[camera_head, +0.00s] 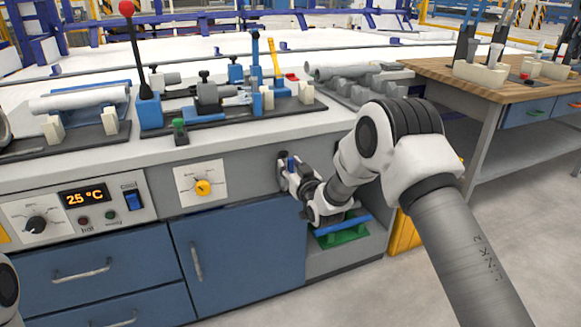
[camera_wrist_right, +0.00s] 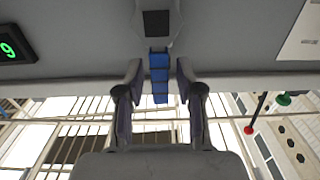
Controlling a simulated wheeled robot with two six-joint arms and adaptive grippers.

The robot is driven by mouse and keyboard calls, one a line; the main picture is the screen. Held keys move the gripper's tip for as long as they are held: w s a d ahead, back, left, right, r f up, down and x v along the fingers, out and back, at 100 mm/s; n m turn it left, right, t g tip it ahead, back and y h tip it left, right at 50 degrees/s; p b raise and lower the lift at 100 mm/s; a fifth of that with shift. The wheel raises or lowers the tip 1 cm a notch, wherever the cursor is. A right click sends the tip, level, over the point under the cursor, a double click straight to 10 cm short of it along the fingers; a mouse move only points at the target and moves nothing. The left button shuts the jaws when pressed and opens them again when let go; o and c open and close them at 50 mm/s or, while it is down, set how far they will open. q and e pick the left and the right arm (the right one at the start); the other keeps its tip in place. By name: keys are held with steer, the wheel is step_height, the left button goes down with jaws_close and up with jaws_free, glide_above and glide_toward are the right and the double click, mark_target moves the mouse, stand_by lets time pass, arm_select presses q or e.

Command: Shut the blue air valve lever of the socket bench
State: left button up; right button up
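The blue air valve lever (camera_head: 291,163) is on the grey front panel of the socket bench (camera_head: 245,168), right of the yellow dial. In the right wrist view the lever (camera_wrist_right: 159,78) points away from a light grey valve body (camera_wrist_right: 157,22). My right gripper (camera_head: 297,180) is at the panel, and its fingers (camera_wrist_right: 159,85) stand on either side of the lever. A narrow gap shows on each side, so the gripper is open and not clamped on it. In the head view the gripper partly hides the valve. My left gripper is out of view.
A yellow dial (camera_head: 203,187) and a temperature display (camera_head: 84,196) are on the panel to the left. Blue cabinet doors are below. The bench top carries clamps and pipes (camera_head: 78,99). A wooden table (camera_head: 437,68) stands right.

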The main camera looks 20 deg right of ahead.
jaws_close()
steer(key=shift+d+m, duration=0.15)
steer(key=shift+m, duration=0.15)
steer(key=shift+d+m, duration=0.4)
steer(key=shift+m, duration=0.4)
steer(key=d+f+m+b, duration=0.2)
steer(key=d+f+m, duration=0.2)
steer(key=m, duration=1.1)
steer(key=shift+d+f+m, duration=0.25)
steer(key=shift+f+m, duration=0.15)
steer(key=shift+f, duration=0.4)
